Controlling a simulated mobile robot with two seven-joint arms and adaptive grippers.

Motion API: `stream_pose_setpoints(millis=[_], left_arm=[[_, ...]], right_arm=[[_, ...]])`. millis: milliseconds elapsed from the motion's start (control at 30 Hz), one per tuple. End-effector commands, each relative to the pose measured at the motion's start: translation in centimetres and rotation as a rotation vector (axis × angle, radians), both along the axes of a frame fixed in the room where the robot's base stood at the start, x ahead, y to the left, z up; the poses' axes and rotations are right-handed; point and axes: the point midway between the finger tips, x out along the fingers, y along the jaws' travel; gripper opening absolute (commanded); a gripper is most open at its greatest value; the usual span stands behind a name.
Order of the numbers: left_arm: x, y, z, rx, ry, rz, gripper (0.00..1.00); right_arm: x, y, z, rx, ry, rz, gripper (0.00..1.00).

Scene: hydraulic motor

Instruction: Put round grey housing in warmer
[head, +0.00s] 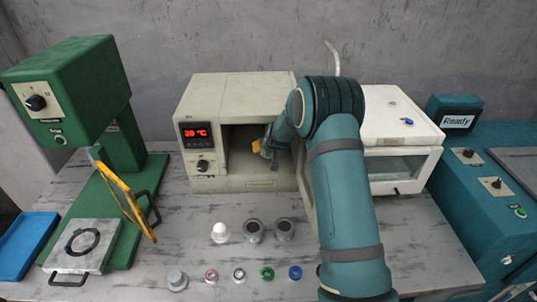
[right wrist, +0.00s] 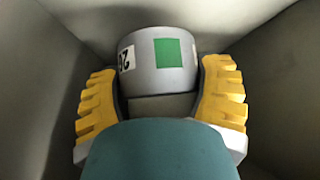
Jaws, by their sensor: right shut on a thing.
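The warmer (head: 235,95) is a cream box with a red 20 °C display, and its front opening is uncovered. My right gripper (head: 262,148) reaches into its chamber, and most of the gripper is hidden by my arm. In the right wrist view, the yellow fingers of my right gripper (right wrist: 160,95) are shut on the round grey housing (right wrist: 142,80), one on each side. The housing has a green square and a white label with dark digits. Pale chamber walls surround it. I cannot tell whether it touches the chamber floor. My left gripper is not in view.
Several small parts stand on the marble table in front of the warmer, including a white one (head: 220,233) and two grey ones. A white cabinet (head: 398,112) stands right of the warmer. A green press (head: 75,85) is at left, and teal machines (head: 490,215) at right.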

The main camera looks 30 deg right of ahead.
Motion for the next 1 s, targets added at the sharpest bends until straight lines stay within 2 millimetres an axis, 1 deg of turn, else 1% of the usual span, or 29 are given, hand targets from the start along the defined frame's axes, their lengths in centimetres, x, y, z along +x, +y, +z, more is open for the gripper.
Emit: stream_pose_setpoints(millis=[67,300,567,700,733,800,1000], left_arm=[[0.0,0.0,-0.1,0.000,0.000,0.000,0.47],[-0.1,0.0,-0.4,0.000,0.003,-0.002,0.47],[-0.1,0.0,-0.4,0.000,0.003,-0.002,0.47],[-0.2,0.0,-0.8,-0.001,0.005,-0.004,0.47],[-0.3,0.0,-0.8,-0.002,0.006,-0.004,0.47],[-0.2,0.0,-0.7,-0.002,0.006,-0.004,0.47],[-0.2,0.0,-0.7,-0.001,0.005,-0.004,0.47]], right_arm=[[0.1,0.0,-0.4,0.000,-0.001,0.001,0.26],[0.1,0.0,-3.3,0.001,0.000,0.001,0.26],[0.1,0.0,-3.4,0.000,-0.002,0.001,0.26],[0.1,0.0,-3.8,-0.001,-0.002,0.001,0.26],[0.0,0.0,-3.8,0.000,0.000,0.001,0.79],[0.0,0.1,-3.8,0.000,0.000,0.001,1.00],[0.0,0.0,-3.7,0.000,0.000,0.001,1.00]])
